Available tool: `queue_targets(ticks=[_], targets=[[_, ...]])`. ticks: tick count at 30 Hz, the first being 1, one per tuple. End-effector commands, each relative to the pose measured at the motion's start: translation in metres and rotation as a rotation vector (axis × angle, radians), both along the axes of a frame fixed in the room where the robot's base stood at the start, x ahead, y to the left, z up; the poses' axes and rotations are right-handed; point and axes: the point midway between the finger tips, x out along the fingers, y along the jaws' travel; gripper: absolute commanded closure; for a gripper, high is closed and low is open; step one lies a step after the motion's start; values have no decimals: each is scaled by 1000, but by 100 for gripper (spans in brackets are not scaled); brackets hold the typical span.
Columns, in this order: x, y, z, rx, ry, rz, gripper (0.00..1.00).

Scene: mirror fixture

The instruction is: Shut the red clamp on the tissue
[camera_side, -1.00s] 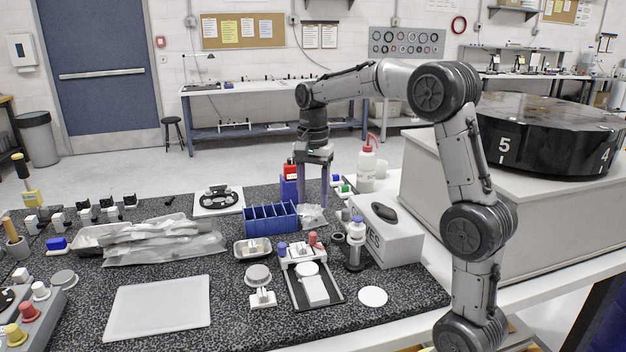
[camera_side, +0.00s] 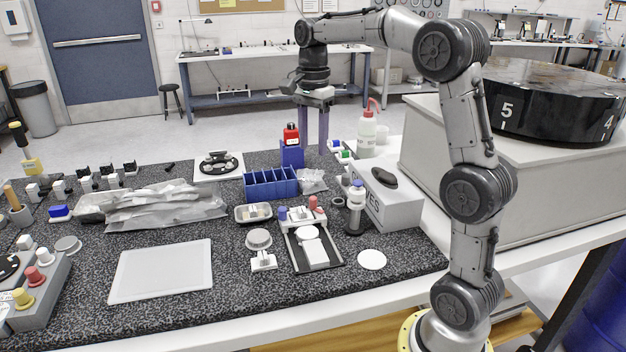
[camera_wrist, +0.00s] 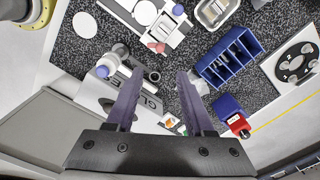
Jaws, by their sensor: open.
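A red-topped clamp (camera_side: 313,203) stands at the back right of a small white fixture (camera_side: 300,218) at the front centre of the table. It also shows in the wrist view (camera_wrist: 157,47), beyond my fingertips. A blue-topped post (camera_side: 283,213) stands at its left. A white disc (camera_side: 307,233) and a white block (camera_side: 316,252) lie in front on a dark tray; I cannot tell which white piece is the tissue, or the clamp's exact position. My gripper (camera_side: 311,150) is open and empty, fingers pointing down, above the back of the table; it also shows in the wrist view (camera_wrist: 160,75).
A blue slotted rack (camera_side: 270,185) and a red bottle in a blue holder (camera_side: 291,150) stand behind the fixture. A white box (camera_side: 390,205), a blue-capped bottle (camera_side: 356,198) and a wash bottle (camera_side: 366,134) stand to the right. A pale mat (camera_side: 160,270) lies front left.

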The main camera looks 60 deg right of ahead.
Motion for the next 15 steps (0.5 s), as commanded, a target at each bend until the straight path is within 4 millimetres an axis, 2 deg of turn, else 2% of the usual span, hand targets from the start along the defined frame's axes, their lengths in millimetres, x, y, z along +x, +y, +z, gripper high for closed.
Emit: queue_targets(ticks=[3,8,11,15], targets=[[0,0,2,0,1,-127,47],[0,0,-4,1,2,-187,47],[0,0,-15,1,3,-186,47],[-1,1,-41,2,6,-185,47]])
